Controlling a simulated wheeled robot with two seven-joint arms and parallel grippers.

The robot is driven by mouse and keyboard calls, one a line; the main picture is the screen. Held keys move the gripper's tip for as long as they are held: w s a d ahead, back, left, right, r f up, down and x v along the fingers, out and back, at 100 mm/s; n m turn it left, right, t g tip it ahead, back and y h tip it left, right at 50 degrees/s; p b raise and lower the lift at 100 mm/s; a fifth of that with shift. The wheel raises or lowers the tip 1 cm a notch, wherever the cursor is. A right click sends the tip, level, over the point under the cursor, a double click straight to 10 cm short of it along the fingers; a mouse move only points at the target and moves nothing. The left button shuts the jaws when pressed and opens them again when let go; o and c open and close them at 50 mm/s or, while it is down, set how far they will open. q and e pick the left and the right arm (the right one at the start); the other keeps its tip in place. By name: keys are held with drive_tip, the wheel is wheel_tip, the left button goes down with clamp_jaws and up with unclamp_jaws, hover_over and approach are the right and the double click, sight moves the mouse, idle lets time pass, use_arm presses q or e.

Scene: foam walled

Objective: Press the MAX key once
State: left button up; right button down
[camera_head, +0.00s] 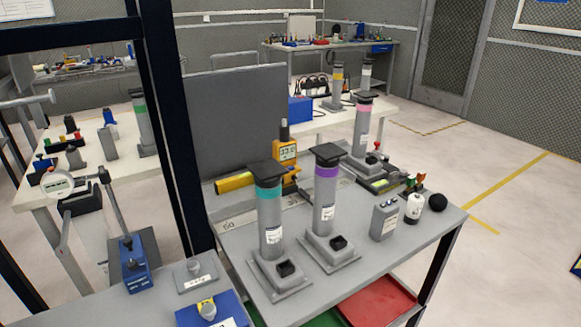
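A yellow handheld meter (285,152) with a lit display stands upright toward the back of the grey bench, against the dark panel. Its keys are too small to read at this distance, so I cannot tell which one is the MAX key. Neither of my grippers is in view.
A column with a purple band (325,195) stands in front, right of the teal one. Another with a pink band (362,130) stands behind. A yellow cylinder (234,183) lies left of the meter. A grey box (384,220) sits at the bench's right.

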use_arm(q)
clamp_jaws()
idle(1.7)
